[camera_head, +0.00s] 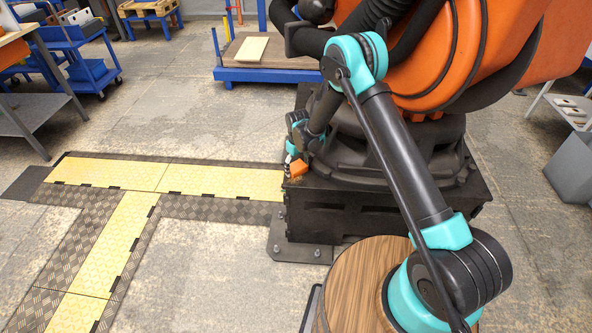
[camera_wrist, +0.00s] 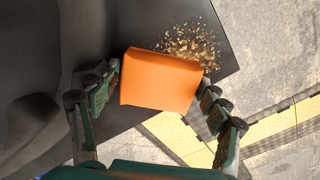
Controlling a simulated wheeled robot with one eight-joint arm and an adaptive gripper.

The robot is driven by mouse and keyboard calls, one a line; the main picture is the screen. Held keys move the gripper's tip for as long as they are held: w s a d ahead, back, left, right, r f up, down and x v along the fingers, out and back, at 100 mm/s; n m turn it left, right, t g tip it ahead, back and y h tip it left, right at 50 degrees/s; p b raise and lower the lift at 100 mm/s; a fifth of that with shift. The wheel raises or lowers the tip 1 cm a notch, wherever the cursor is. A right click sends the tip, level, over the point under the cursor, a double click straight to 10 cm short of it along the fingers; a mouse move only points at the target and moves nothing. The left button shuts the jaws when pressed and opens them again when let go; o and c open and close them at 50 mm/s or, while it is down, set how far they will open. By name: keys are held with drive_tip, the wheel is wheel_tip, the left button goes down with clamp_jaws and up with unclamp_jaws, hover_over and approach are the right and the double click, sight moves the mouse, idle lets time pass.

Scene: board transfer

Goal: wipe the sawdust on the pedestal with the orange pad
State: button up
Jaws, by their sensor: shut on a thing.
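The orange pad (camera_wrist: 160,80) is between the fingers of my gripper (camera_wrist: 159,77), which is shut on it. In the head view the pad (camera_head: 298,169) is small at the edge of the black pedestal (camera_head: 335,218), with my gripper (camera_head: 292,155) just above it. In the wrist view the sawdust (camera_wrist: 193,42) is a patch of tan flakes on the dark pedestal top (camera_wrist: 228,66), near its corner. The pad covers the patch's lower left side. I cannot tell whether the pad touches the surface. The sawdust cannot be made out in the head view.
A large orange robot arm (camera_head: 475,45) stands on the pedestal and fills the space right of my gripper. Yellow floor plates (camera_head: 225,182) lie left of the pedestal. A blue cart (camera_head: 265,75) with a board (camera_head: 252,48) stands behind. The floor at left is mostly open.

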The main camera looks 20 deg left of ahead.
sight(297, 167)
drive_tip(key=shift+s+r, duration=0.1)
drive_tip(key=shift+r, duration=4.05)
